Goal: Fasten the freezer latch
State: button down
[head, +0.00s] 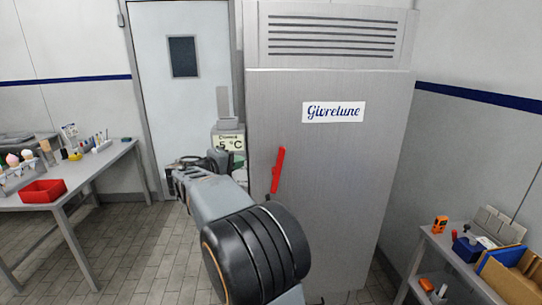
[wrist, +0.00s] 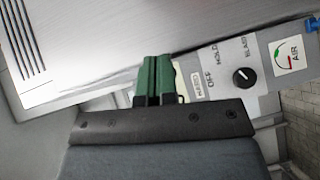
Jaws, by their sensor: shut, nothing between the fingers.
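The freezer (head: 330,190) is a tall grey steel cabinet with a "Givrelune" label and a slotted vent at its top. Its latch appears to be the red lever (head: 278,170) on the left part of the door, tilted slightly from upright. The lever's lower end is close to my arm in the picture. My gripper (wrist: 153,80) has green fingers, shut and empty. In the head view it lies left of the freezer, partly hidden behind my arm. In the wrist view the freezer's grey face (wrist: 110,40) lies beyond the fingers; the red lever is not seen there.
A control panel with a black knob (wrist: 243,76) and an air dial (wrist: 286,57) is right of the fingers. A table with a red tray (head: 43,191) stands left. A side table with a wooden box (head: 508,272) stands right. Tiled floor (head: 130,240) is clear at left.

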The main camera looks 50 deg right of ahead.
jog(key=shift+d, duration=0.1)
jog(key=p, duration=0.5)
send_over(277, 169)
jog(key=w+a, duration=0.2)
jog(key=a, duration=0.1)
jog(key=shift+s+a+f, duration=0.15)
jog(key=shift+s+f, duration=0.05)
jog(key=shift+f, duration=0.55)
jog(key=shift+s+d+f, duration=0.25)
jog(key=shift+s+d, duration=0.25)
jog(key=shift+d, duration=0.1)
